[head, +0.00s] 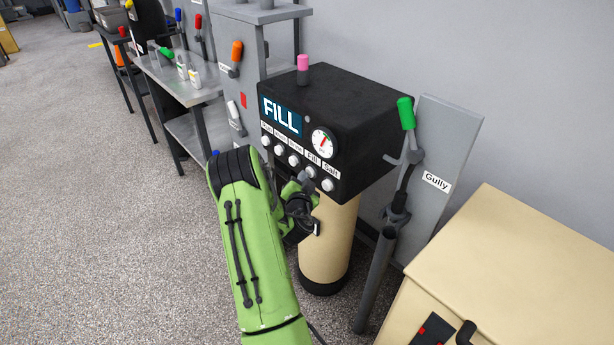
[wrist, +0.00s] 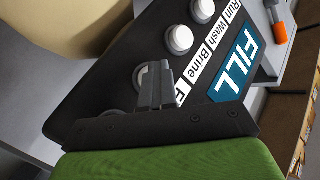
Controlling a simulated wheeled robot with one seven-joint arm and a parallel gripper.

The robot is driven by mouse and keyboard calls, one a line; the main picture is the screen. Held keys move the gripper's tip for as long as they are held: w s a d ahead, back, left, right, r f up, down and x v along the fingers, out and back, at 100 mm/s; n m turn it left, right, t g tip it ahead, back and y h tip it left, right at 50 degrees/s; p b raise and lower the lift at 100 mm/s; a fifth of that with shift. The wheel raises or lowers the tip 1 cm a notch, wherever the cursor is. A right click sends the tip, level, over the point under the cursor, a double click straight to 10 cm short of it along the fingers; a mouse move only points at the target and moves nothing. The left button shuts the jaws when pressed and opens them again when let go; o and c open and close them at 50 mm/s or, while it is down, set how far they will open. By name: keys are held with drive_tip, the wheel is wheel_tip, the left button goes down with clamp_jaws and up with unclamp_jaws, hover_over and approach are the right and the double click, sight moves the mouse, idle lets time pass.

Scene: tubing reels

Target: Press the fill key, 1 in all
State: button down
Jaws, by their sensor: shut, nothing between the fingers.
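The black control box (head: 340,120) has a row of round white keys under labels, and its blue display (head: 282,116) reads FILL. The fill key (head: 311,172) is fourth from the left in the head view, under the label "Fill". My gripper (head: 304,179) is shut and empty, close in front of the key row near the fill key. In the wrist view its grey fingers (wrist: 155,85) partly cover the key beside the label "Brine", and the fill key is largely hidden behind the gripper. I cannot tell whether the fingertips touch a key.
A round gauge (head: 323,142) sits on the box above the keys, and a pink-topped knob (head: 303,66) stands on top. A green-handled lever (head: 405,115) is to the right, beside the "Gully" panel. A beige cabinet (head: 520,270) stands at right front. A grey table (head: 180,80) is at left.

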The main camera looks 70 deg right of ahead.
drive_tip(key=shift+w+a+b, duration=0.1)
drive_tip(key=shift+a+b, duration=0.55)
drive_tip(key=shift+b, duration=0.35)
drive_tip(key=a+b, duration=0.1)
drive_tip(key=b, duration=0.1)
drive_tip(key=w+a+b, duration=0.1)
drive_tip(key=a+b, duration=0.1)
drive_tip(key=w+a+b, duration=0.1)
drive_tip(key=b, duration=0.1)
drive_tip(key=shift+w+a, duration=0.2)
drive_tip(key=shift+a, duration=0.1)
idle(0.4)
